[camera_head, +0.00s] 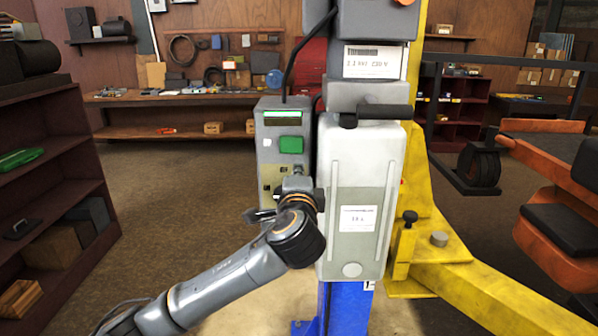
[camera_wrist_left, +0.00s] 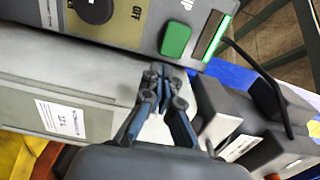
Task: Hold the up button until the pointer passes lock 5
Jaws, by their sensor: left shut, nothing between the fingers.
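The grey control box (camera_head: 268,155) hangs on the left of the lift column. Its green up button (camera_head: 291,145) shows in full and is also in the left wrist view (camera_wrist_left: 176,39), beside partly cut "UP" lettering. A narrow gauge strip with a green edge (camera_head: 282,118) sits above the button; it shows in the left wrist view (camera_wrist_left: 215,37) too. I cannot make out the pointer or the lock 5 mark. My left gripper (camera_wrist_left: 161,82) is shut and empty, its tips just short of the button in the picture; contact cannot be told. My right gripper is out of view.
A grey motor housing with a white label (camera_head: 350,215) stands right beside the box. A black rotary knob (camera_wrist_left: 95,8) marked "OFF" is on the panel. A yellow lift arm (camera_head: 480,290) reaches out at right. A dark shelf (camera_head: 55,140) stands at left.

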